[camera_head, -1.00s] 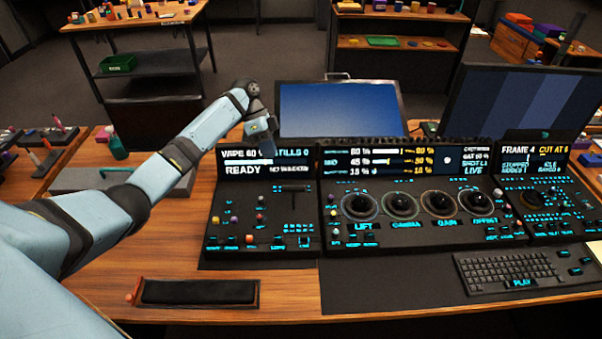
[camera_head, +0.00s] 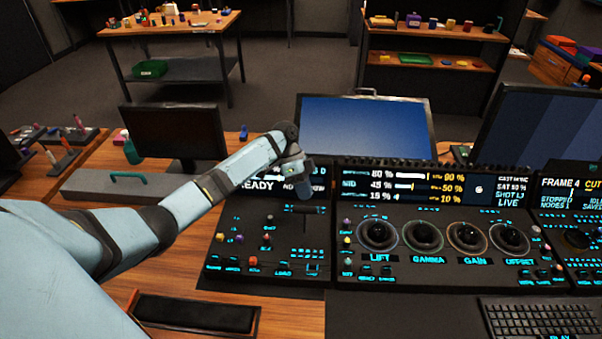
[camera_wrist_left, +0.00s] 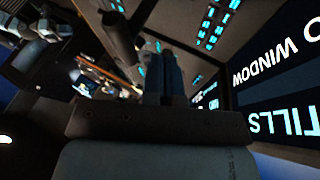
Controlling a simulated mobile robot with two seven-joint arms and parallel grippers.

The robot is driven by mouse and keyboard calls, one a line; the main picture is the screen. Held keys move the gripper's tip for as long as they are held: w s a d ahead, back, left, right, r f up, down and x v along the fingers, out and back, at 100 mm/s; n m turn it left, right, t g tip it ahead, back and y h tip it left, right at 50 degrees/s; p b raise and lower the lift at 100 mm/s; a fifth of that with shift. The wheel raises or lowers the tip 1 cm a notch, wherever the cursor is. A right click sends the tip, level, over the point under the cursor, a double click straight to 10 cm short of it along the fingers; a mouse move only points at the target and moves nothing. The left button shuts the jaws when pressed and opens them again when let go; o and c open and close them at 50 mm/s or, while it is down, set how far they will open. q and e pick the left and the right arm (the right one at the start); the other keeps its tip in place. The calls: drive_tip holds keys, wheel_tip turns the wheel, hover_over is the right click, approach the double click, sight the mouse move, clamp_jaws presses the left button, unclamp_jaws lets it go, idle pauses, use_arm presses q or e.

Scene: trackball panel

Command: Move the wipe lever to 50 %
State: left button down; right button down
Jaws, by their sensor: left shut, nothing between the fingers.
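The wipe lever (camera_head: 311,210) is a dark T-shaped bar at the upper right of the left panel section (camera_head: 228,250). My left gripper (camera_head: 302,190) is shut and empty, pointing down just above and behind the lever bar in the head view; whether they touch I cannot tell. In the left wrist view the shut fingers (camera_wrist_left: 165,75) point over the panel, and a dark cylinder, probably the lever's handle (camera_wrist_left: 120,38), lies beside them at the left. The wipe display (camera_head: 262,186) is partly hidden by my arm; its percentage cannot be read. My right gripper is out of view.
The display strip rises behind the lever, close to my fingers. Knobs and lit buttons lie left of and below the lever. The trackball section (camera_head: 440,237) is to the right. A black wrist pad (camera_head: 195,314) lies in front.

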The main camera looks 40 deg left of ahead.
sight(305, 220)
use_arm(q)
drive_tip(key=shift+s+d, duration=0.4)
drive_tip(key=shift+s, duration=0.4)
drive_tip(key=shift+s+d, duration=0.1)
drive_tip(key=shift+s, duration=0.05)
drive_tip(key=shift+s+d+t+y+p, duration=0.4)
drive_tip(key=shift+s+p, duration=0.3)
drive_tip(key=shift+p, duration=0.5)
drive_tip(key=shift+r, duration=0.15)
